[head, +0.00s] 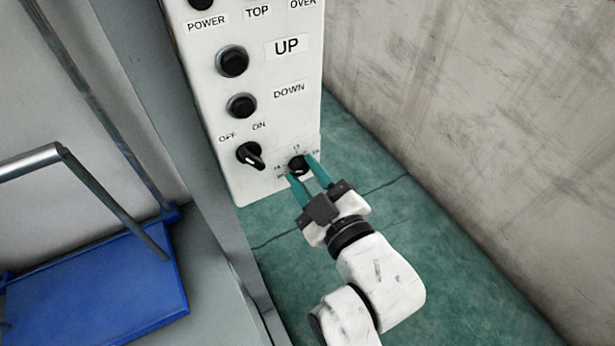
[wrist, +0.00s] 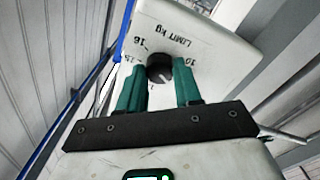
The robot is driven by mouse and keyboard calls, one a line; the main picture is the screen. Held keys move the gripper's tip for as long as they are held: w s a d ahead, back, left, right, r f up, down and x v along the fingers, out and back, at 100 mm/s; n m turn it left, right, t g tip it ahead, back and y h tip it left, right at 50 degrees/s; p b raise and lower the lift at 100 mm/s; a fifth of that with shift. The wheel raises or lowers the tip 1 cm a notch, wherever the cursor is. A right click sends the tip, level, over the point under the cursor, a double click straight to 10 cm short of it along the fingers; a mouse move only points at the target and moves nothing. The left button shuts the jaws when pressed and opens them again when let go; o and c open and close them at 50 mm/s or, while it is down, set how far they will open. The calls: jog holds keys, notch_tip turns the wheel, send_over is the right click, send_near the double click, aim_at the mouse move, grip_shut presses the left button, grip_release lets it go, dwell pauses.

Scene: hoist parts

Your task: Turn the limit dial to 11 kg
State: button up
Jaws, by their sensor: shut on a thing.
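The limit dial is a small black knob (head: 298,165) low on the right of the white control panel (head: 190,70). It also shows in the wrist view (wrist: 159,69), with the print "LIMIT kg" and scale numbers around it; 10 and 18 can be read there. My gripper (head: 304,168) has green fingers, one on each side of the knob, and is shut on it. In the wrist view the fingers (wrist: 160,84) flank the knob. A pale mark shows on the knob, but its exact setting is too small to read.
An OFF/ON switch (head: 251,155) sits just left of the dial. Black DOWN (head: 241,105) and UP (head: 232,61) buttons are above. A concrete wall (head: 480,110) rises on the right. A blue platform (head: 95,290) with a metal rail is at left. Green floor (head: 400,220) lies between.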

jog(key=shift+f+n+b, duration=0.1)
jog(key=shift+n+b, duration=0.2)
jog(key=shift+n, duration=1.2)
jog(key=o, duration=1)
jog(key=shift+o, duration=0.2)
jog(key=b+v, duration=0.1)
jog(key=v, duration=0.9)
jog(key=shift+s+d, duration=0.3)
